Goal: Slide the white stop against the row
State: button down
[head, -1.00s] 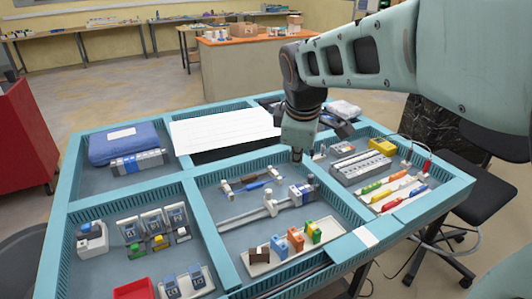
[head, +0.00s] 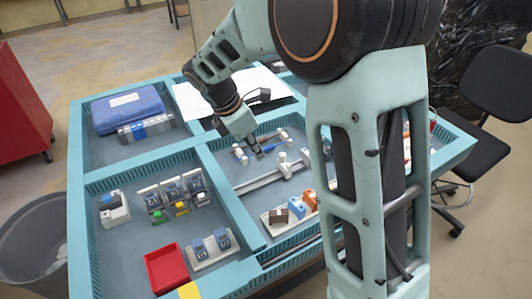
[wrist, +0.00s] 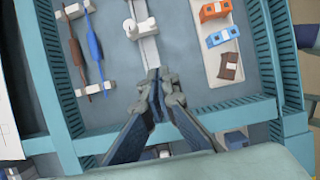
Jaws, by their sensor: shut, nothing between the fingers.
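The white stop (head: 285,167) sits upright on a grey rail (head: 258,183) in the middle compartment. In the wrist view the white stop (wrist: 139,28) is on the rail (wrist: 150,50), ahead of my gripper. My gripper (head: 257,152) is over the left part of that compartment. In the wrist view its fingertips (wrist: 160,76) are together and empty, over the rail's near end, apart from the stop. The row of modules at the rail's right end is mostly or wholly hidden behind my arm in the head view and outside the wrist view.
A tray with brown, blue and orange blocks (wrist: 225,36) lies beside the rail. A blue rod (wrist: 95,42) and a dark rod rest on white holders on the other side. Ribbed teal walls (wrist: 262,50) enclose the compartment. A red bin (head: 166,268) stands in the front-left compartment.

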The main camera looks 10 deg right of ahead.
send_near(286, 174)
jog(key=a+f, duration=0.1)
jog(key=s+a+f, duration=0.1)
jog(key=f, duration=0.1)
jog(key=shift+a+f, duration=0.2)
jog(key=shift+a, duration=0.05)
jog(key=d, duration=0.1)
jog(key=w+d, duration=0.1)
jog(key=d, duration=0.1)
jog(key=shift+w+f, duration=0.2)
jog(key=shift+f, duration=0.15)
jog(key=shift+w+d, duration=0.2)
jog(key=shift+d, duration=0.25)
jog(key=w+d, duration=0.1)
jog(key=d, duration=0.1)
jog(key=w+d+p, duration=0.1)
jog(key=d, duration=0.1)
jog(key=d+p, duration=0.1)
jog(key=d, duration=0.1)
jog(key=shift+w+d, duration=0.2)
jog(key=shift+w, duration=0.2)
